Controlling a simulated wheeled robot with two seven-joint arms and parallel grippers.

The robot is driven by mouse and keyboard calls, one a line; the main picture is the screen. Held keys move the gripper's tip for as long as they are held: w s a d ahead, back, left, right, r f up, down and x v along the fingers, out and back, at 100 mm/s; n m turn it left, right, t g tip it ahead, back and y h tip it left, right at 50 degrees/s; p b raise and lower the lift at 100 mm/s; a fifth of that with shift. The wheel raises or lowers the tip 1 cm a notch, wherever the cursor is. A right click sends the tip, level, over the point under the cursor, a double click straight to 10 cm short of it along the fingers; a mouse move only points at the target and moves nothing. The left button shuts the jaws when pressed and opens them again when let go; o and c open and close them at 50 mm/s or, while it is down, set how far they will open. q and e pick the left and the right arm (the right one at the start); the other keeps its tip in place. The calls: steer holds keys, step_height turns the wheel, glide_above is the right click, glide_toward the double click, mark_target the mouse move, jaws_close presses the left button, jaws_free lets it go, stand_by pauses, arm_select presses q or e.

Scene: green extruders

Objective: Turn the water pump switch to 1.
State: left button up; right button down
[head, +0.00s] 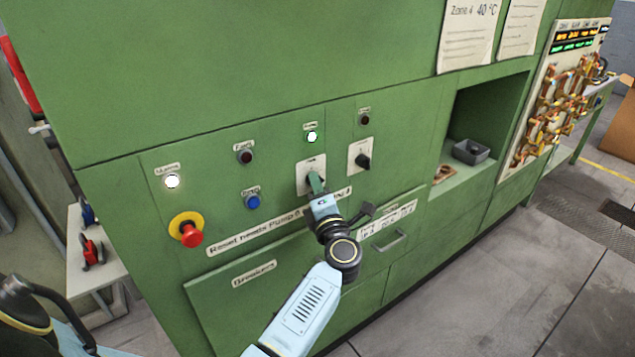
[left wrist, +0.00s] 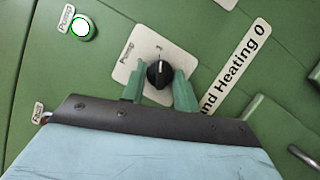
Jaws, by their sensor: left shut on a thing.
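The water pump switch is a black rotary knob (left wrist: 159,74) on a white plate labelled Pump (left wrist: 128,72). The plate also shows in the head view (head: 306,167), where the knob is hidden. The knob's white pointer line points to the top of the left wrist picture, towards a small mark that looks like a 1. My left gripper (head: 316,181) is at the switch, its green fingers (left wrist: 159,85) on either side of the knob and shut on it. My right gripper is not in view.
A lit pump lamp (head: 312,137) sits above the switch. A second black knob (head: 363,161) is to the right. A blue button (head: 252,201) and a red emergency button (head: 190,234) are to the left. A drawer handle (head: 390,240) sticks out below right.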

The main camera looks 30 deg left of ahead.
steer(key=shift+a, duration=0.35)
arm_select(q)
steer(key=o, duration=1)
steer(key=shift+c, duration=0.2)
steer(key=shift+d, duration=0.1)
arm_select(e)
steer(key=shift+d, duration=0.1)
arm_select(q)
steer(key=b+v, duration=0.2)
steer(key=v, duration=1.1)
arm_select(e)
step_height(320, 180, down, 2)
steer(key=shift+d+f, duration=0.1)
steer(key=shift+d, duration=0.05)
arm_select(q)
steer(key=shift+d, duration=0.15)
